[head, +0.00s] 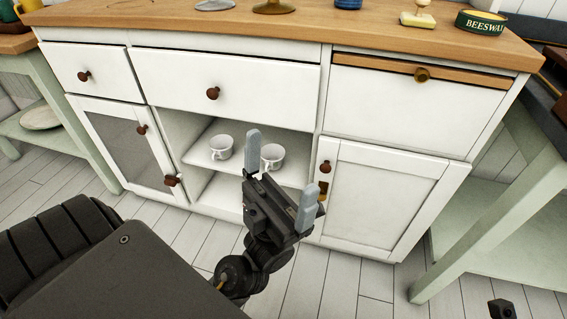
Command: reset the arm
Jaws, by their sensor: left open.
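My left gripper (281,175) is in the middle of the head view, in front of the white cabinet (238,73). Its two grey fingers are spread apart with nothing between them. It points up and towards the cabinet's open shelf (200,153). My right gripper cannot be made out; only a small dark part shows at the bottom right corner.
Two white cups (221,147) (272,155) stand on the open shelf behind the gripper. Drawers and closed doors surround it. The wooden top (300,28) holds a beeswax tin (481,22) and a brush (418,18). Green-legged tables flank the cabinet. Floor (345,285) is clear in front.

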